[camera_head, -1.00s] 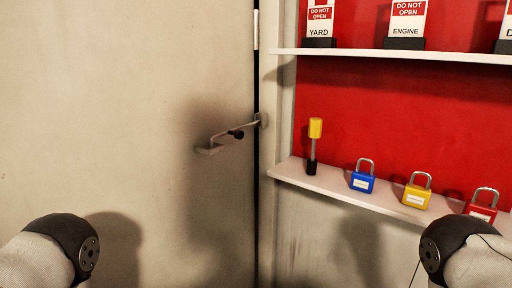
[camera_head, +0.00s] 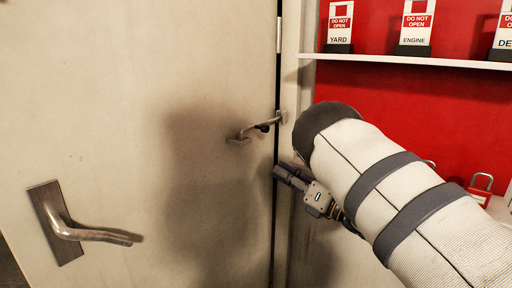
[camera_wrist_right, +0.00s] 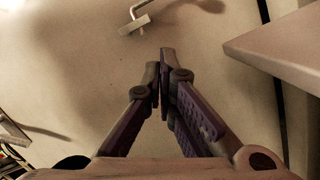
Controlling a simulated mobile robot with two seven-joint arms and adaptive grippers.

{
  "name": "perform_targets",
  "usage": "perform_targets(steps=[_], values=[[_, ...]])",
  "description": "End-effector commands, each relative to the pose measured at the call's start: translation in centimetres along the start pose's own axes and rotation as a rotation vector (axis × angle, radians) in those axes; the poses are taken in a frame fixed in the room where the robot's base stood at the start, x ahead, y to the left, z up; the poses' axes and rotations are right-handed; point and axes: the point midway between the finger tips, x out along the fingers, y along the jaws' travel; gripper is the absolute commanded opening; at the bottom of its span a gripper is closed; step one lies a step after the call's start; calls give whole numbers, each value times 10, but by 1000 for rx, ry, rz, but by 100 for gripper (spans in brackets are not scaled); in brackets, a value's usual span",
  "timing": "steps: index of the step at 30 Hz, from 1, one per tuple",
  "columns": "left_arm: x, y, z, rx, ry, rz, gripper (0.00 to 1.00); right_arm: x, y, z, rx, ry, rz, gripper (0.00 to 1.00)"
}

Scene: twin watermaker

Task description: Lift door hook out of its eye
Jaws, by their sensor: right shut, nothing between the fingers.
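The door hook (camera_head: 266,124) spans the gap between the pale door (camera_head: 130,90) and the frame at its right. It has a dark knob near its middle, and its far end meets a small mount on the frame. My right gripper (camera_head: 277,172) is shut and empty, below the hook and a little to its right, not touching it. In the right wrist view, the closed fingertips (camera_wrist_right: 162,52) point at the door, and part of the hook with its bracket (camera_wrist_right: 134,24) shows just above and left of them. My left gripper is out of view.
A lever handle (camera_head: 85,232) sits on the door at lower left. A red board with a white shelf (camera_head: 420,62) and lockout signs (camera_head: 416,25) is at right. My right arm covers most of the lower shelf; a red padlock (camera_head: 480,187) shows beyond it.

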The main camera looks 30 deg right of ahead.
Motion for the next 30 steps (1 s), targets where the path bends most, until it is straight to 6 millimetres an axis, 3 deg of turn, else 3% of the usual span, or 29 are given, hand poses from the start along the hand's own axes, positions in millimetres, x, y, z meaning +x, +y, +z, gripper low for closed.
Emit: perform_targets(steps=[9, 12, 16, 30], values=[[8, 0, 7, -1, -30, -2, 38, 69, -2, -2, 4, 1, -2, 0], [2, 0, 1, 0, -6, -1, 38, 72, 0, 22, 2, -9, -2, 0], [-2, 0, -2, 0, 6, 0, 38, 76, 1, 36, 2, -7, -1, 0], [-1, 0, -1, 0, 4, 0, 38, 78, -2, 39, 6, -1, -5, 0]])
